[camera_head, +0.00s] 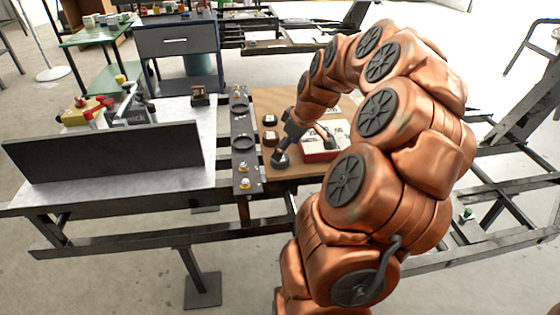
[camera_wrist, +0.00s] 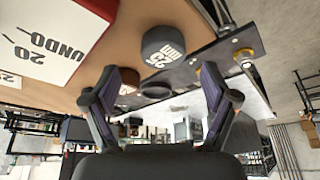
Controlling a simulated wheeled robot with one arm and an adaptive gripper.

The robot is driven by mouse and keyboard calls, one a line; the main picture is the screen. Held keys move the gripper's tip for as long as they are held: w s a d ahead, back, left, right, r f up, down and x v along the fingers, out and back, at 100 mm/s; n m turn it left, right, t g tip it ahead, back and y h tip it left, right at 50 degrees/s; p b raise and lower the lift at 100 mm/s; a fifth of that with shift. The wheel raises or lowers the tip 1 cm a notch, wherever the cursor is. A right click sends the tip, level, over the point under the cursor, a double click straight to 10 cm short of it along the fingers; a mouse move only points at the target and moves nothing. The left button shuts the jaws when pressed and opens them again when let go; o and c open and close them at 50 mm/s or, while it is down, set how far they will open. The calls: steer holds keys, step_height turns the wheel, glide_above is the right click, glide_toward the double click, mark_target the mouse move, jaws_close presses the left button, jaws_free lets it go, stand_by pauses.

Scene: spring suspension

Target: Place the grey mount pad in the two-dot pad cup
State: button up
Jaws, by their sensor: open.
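The dark grey mount pad (camera_wrist: 163,45), a round puck with white "25 mm" lettering, stands on the wooden board in the wrist view. It also shows in the head view (camera_head: 280,159), just below my gripper (camera_head: 289,142). In the wrist view my gripper (camera_wrist: 165,82) has its two fingers spread, with nothing held between them. The pad appears beyond the fingertips, and I cannot tell the exact gap. A dark plate (camera_head: 242,125) left of the board carries ring-shaped cups, one at the middle (camera_head: 243,142) and one farther back (camera_head: 240,107). Their dot marks cannot be read.
Two brownish pucks (camera_head: 270,137) (camera_head: 270,120) stand farther back on the board (camera_head: 285,100). A red and white box (camera_head: 320,153) lies right of my gripper. A dark upright panel (camera_head: 100,152) stands on the metal table.

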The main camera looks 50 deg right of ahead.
steer(key=x, duration=0.4)
steer(key=shift+a, duration=0.2)
steer(key=c, duration=1.4)
steer(key=shift+o, duration=0.2)
steer(key=shift+r, duration=1.75)
steer(key=shift+s+a+r, duration=0.1)
steer(key=shift+s, duration=0.05)
steer(key=s+a+r, duration=0.1)
steer(key=s+a, duration=0.8)
steer(key=a, duration=0.4)
steer(key=shift+p, duration=0.45)
steer(key=shift+w+r, duration=0.1)
steer(key=shift+r, duration=0.05)
